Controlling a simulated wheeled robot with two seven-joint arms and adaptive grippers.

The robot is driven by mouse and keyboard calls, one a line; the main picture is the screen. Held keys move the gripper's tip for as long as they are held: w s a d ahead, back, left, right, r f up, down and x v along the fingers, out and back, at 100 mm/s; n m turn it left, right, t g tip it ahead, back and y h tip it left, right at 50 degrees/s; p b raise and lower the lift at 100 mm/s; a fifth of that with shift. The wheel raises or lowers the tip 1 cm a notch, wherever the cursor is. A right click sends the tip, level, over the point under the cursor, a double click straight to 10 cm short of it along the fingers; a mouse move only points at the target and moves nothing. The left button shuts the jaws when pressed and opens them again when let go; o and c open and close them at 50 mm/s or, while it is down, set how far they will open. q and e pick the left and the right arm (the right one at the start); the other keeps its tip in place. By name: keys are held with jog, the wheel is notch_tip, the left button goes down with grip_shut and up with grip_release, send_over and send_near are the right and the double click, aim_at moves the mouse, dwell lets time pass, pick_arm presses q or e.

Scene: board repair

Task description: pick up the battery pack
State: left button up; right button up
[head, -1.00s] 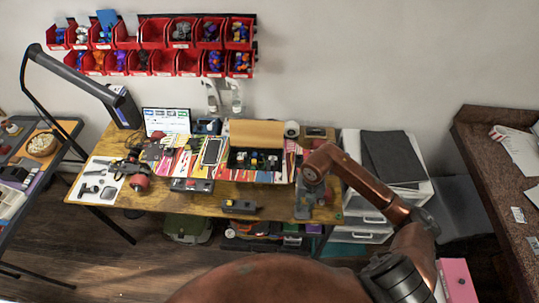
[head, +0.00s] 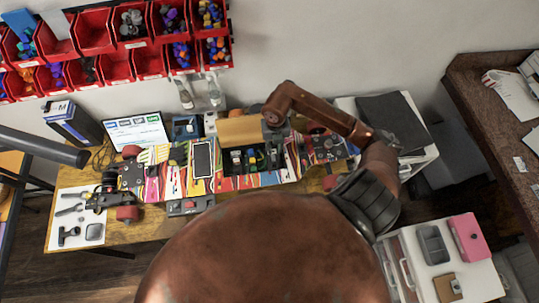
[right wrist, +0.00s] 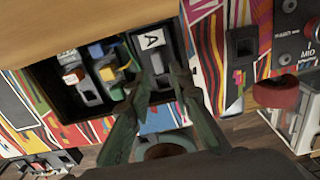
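A dark grey block with a white label marked "A" (right wrist: 151,42) stands in the box, just beyond and between the fingertips. It looks like a battery pack, but I cannot be sure. I cannot tell whether the fingers touch it. Beside it are a block with a yellow part (right wrist: 112,72) and a block with a white and orange top (right wrist: 75,78). My left gripper is not in view.
The box's tan lid (head: 240,131) stands open behind it. Red bins (head: 133,22) hang on the wall.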

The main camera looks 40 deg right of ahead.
aim_at(273, 158)
jog(key=shift+s+a+f, duration=0.1)
jog(key=shift+s+f, duration=0.1)
jog(key=shift+f, duration=0.7)
jog(key=f, duration=0.3)
jog(key=f+p, duration=0.1)
jog(key=shift+w+a+f, duration=0.15)
jog(key=shift+a+f, duration=0.05)
jog(key=shift+a, duration=0.05)
jog(key=shift+f, duration=0.25)
jog(key=shift+c, duration=0.2)
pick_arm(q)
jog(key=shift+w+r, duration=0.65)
pick_arm(e)
grip_shut()
